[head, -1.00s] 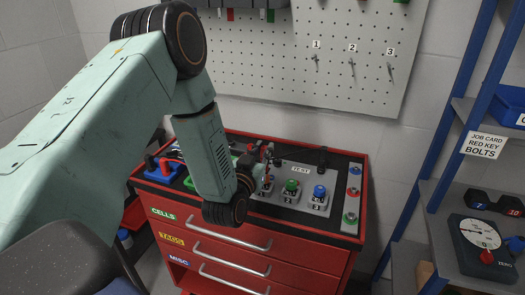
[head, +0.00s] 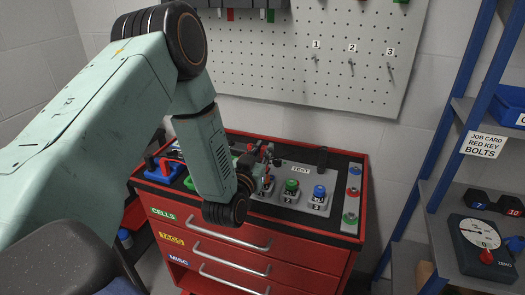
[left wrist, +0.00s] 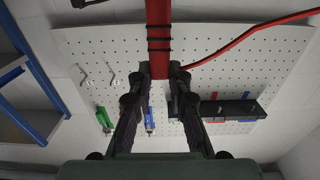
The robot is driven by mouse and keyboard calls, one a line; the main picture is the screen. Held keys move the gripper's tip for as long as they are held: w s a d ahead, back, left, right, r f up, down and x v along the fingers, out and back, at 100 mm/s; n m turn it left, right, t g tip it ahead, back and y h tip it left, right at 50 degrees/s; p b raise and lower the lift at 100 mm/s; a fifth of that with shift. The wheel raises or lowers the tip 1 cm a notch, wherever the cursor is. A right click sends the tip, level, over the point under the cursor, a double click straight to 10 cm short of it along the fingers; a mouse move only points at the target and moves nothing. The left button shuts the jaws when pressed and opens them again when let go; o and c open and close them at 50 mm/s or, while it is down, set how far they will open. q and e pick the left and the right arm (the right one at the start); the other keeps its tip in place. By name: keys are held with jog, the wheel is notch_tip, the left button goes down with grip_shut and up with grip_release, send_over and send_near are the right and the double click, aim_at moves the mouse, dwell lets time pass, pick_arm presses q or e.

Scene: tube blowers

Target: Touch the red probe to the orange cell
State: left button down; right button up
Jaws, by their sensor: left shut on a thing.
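My left gripper (head: 262,156) is over the black top of the red tool cabinet, at the left side of the grey TEST plate. In the left wrist view, my left gripper (left wrist: 158,76) is shut on the red probe (left wrist: 158,30), a red rod with black bands; a red cable runs off to the right. On the plate, a green-topped cell (head: 291,186) stands at position 2 and a blue-topped cell (head: 319,192) at position 3. The leftmost position (head: 267,186) is partly hidden by my gripper. I cannot make out an orange cell. The probe tip's contact cannot be seen.
Blue and green holders (head: 158,170) sit at the cabinet's left end, partly behind my arm. A grey strip (head: 352,195) with coloured round pieces lies at the right. A pegboard (head: 300,60) is behind; blue shelving (head: 440,130) with a dial gauge (head: 482,245) stands right.

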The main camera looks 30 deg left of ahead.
jog(key=shift+r, duration=0.15)
dwell(0.3)
jog(key=shift+r+p, duration=2.1)
jog(key=shift+p, duration=0.1)
